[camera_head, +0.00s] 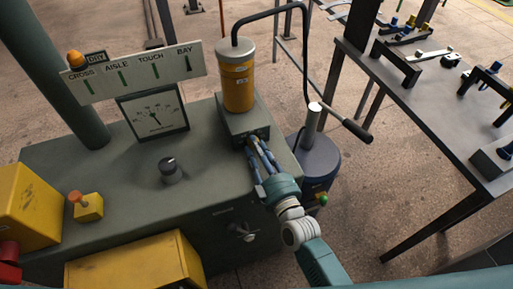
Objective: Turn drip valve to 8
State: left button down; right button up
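A yellow cylinder (237,80) with a grey cap stands upright on a grey block (232,119) at the right end of a grey-green bench. My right gripper (258,146) reaches up from the lower right, its blue fingertips at the front face of this block. The fingers hide whatever is between them, and I cannot tell whether they grip it. A dark round knob (171,170) with a pale pointer mark sits on the bench top. A white dial gauge (155,113) stands behind it; its numbers are too small to read. No part is clearly labelled as the drip valve. My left gripper is not in view.
A board (134,72) marked CROSS, AISLE, TOUCH and BAY stands behind the gauge, with an orange lamp (75,59). A dark blue drum (317,160) stands right of the bench.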

jog(key=shift+c, duration=1.1)
jog(key=shift+r, duration=0.1)
jog(key=shift+c, duration=0.2)
jog(key=o, duration=0.9)
jog(key=shift+r, duration=0.1)
jog(key=shift+s, duration=0.25)
jog(key=v, duration=1.1)
jog(key=shift+s+d, duration=0.1)
jog(key=shift+s, duration=0.15)
